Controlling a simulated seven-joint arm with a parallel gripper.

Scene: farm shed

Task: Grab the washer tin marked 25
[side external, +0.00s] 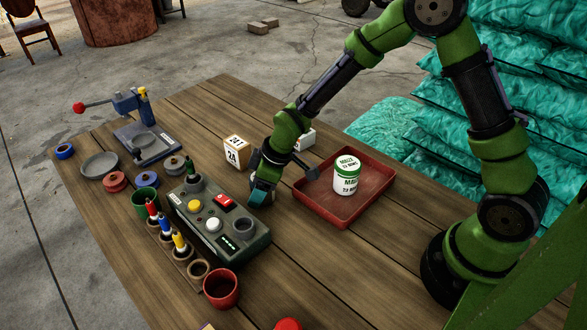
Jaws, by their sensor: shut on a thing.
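My gripper (262,192) points down at the middle of the table, just right of the grey control box. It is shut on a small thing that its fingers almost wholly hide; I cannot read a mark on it. A white and tan box-shaped tin (236,152) with a dark mark, which looks like 24 or 2A, stands upright to the left of my wrist, apart from the fingers. Another pale box (305,138) is partly hidden behind my arm, and no mark on it is readable. I cannot make out the number 25 anywhere.
The control box (222,228) with buttons stands close left of my gripper. A red tray (372,208) holding a white and green maize can (347,174) lies to the right. Screwdrivers in a rack, cups (221,288), spools and a small press (140,125) fill the left side.

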